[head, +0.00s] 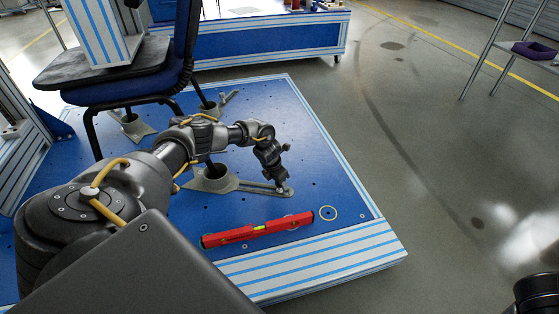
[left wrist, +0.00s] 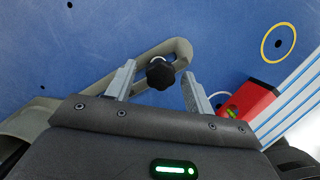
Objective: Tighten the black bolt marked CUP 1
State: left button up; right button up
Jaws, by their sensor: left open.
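The black bolt (left wrist: 160,74) has a lobed knob head and sits at the slotted end of a grey clamp arm (left wrist: 181,50). My left gripper (head: 281,184) is open, pointing down over that end, with one finger on each side of the bolt and a visible gap to both in the left wrist view. In the head view the gripper hides most of the bolt. The clamp arm runs left to a grey cup (head: 212,180) that holds a chair leg. No CUP 1 marking is readable. My right gripper is out of view.
A red spirit level (head: 258,231) lies on the blue platform (head: 320,170), near a yellow ring (head: 328,213) around a hole. The blue chair (head: 120,90) stands behind my left arm, with other cups (head: 137,127) under it. Open floor lies to the right.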

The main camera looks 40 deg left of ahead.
pick_arm(q)
jog(key=shift+d+r+n+y+p, duration=0.1)
jog(key=shift+r+n+y+p, duration=0.15)
jog(key=shift+n+p, duration=0.8)
jog(key=shift+f+n, duration=0.2)
jog(key=shift+n, duration=0.45)
jog(key=c, duration=1)
jog(key=shift+f+m+b, duration=0.2)
jog(key=shift+m+b, duration=0.45)
jog(key=shift+m, duration=0.05)
jog(key=shift+m+b, duration=0.75)
jog(key=shift+m, duration=0.25)
jog(key=shift+r+m, duration=0.2)
jog(key=shift+m, duration=0.1)
